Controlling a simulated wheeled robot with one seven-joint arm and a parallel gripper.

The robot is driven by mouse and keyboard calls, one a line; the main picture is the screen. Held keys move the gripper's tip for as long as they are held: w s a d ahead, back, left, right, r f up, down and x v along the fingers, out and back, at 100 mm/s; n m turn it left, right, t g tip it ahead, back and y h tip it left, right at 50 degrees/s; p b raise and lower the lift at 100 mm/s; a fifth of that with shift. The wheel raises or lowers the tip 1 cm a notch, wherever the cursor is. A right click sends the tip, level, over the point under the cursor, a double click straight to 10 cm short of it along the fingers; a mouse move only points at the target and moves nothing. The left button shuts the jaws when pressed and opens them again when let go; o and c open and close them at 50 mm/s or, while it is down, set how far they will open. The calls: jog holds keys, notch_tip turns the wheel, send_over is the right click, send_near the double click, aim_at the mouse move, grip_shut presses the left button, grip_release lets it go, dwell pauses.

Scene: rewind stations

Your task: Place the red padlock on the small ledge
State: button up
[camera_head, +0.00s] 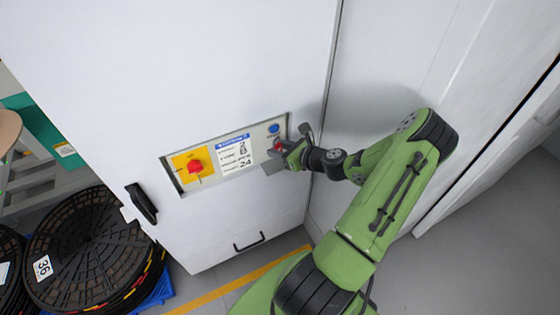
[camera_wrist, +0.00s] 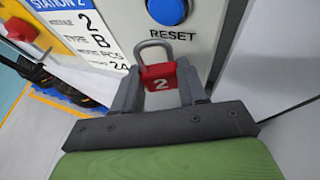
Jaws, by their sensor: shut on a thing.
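The red padlock (camera_wrist: 160,78) has a grey shackle and a white "2". It is upright between the two grey fingers of my gripper (camera_wrist: 158,88), shackle towards the panel. In the head view, the padlock (camera_head: 278,147) is a small red spot at the tip of my gripper (camera_head: 284,152), in front of the right end of the cabinet's control panel. The panel is set in a recess, and its lower edge (camera_head: 215,186) forms a narrow lip. A small grey flat piece (camera_head: 271,167) shows below the padlock; I cannot tell whether it is the ledge or a finger.
A blue RESET button (camera_wrist: 167,10) is just above the padlock. A white label (camera_head: 236,154) and a red rotary switch on yellow (camera_head: 195,167) are to the left. A black cabinet handle (camera_head: 141,204) sticks out. Black reels (camera_head: 92,250) stand at lower left.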

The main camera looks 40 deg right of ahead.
aim_at(280, 167)
notch_tip(280, 167, down, 2)
jog(key=shift+s+f, duration=0.1)
notch_tip(280, 167, down, 4)
jog(key=shift+r+b, duration=0.1)
jog(key=shift+b, duration=0.75)
jog(key=shift+r, duration=0.1)
jog(key=o, duration=0.9)
